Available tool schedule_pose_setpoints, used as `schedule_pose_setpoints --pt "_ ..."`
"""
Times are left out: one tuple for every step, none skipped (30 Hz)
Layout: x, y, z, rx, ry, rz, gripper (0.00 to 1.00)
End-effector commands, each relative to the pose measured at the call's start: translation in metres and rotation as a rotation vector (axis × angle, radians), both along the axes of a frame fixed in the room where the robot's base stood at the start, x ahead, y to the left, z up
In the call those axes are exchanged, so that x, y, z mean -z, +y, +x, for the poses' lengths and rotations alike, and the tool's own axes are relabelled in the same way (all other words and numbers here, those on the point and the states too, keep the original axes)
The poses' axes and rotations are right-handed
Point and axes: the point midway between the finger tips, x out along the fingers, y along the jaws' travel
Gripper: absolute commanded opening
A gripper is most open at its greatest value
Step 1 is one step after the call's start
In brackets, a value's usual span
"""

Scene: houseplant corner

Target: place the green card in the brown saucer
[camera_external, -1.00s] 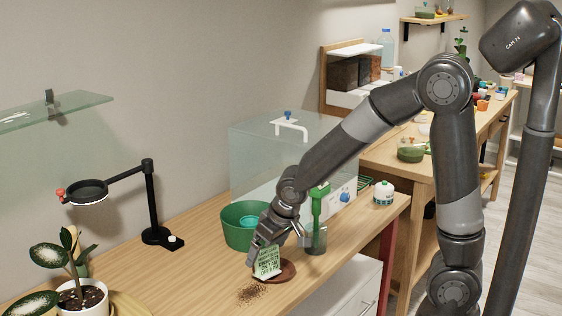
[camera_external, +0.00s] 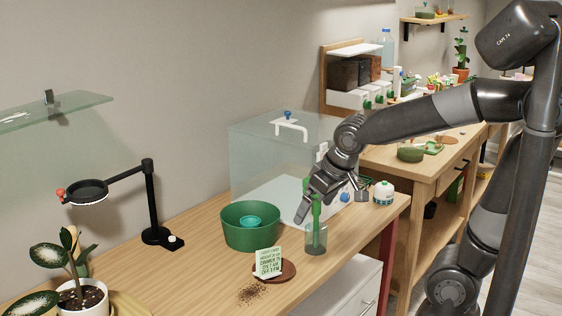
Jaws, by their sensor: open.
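The green card (camera_external: 269,262), pale green with dark printed text, stands upright, leaning slightly. It is on the brown saucer (camera_external: 289,269), a flat round dish near the front edge of the wooden table. The card's lower edge appears to rest within the saucer, toward its left side. My gripper (camera_external: 308,208) is open and empty, up and to the right of the card, apart from it. It is close to the green-handled tool standing in a clear cup (camera_external: 316,240), and I cannot tell whether it touches that.
A green pot (camera_external: 238,236) with a teal bowl inside stands behind the saucer. Spilled soil (camera_external: 251,292) lies in front. A clear glass case (camera_external: 262,160) is at the back. A black lamp (camera_external: 152,205) and a potted plant (camera_external: 82,296) are left.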

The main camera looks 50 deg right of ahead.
Motion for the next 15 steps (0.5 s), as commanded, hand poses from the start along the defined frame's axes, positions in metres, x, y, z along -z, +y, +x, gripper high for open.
schedule_pose_setpoints --pt "-0.009 -0.008 -0.015 0.006 -0.015 0.002 0.99" --pt "-0.012 -0.011 -0.024 0.006 -0.02 0.002 0.99" --pt "-0.016 -0.015 -0.036 0.004 -0.026 0.0 0.99" --pt "-0.019 -0.018 -0.044 0.004 -0.031 0.0 0.99" --pt "-0.021 -0.021 -0.052 0.003 -0.034 0.001 0.99" --pt "-0.024 -0.023 -0.062 0.001 -0.039 0.0 0.99" --pt "-0.025 -0.025 -0.069 0.0 -0.043 -0.002 0.99" --pt "-0.026 -0.027 -0.075 -0.001 -0.046 -0.002 0.99" --pt "-0.027 -0.028 -0.083 -0.003 -0.048 -0.003 0.99" --pt "-0.028 -0.029 -0.088 -0.003 -0.052 -0.002 0.99" --pt "-0.028 -0.03 -0.092 -0.005 -0.054 -0.003 0.99" --pt "-0.029 -0.031 -0.096 -0.008 -0.056 -0.004 0.99" --pt "-0.029 -0.031 -0.099 -0.008 -0.056 -0.006 0.99" --pt "-0.029 -0.031 -0.101 -0.008 -0.057 -0.006 0.99" --pt "-0.029 -0.032 -0.103 -0.009 -0.058 -0.006 0.99"
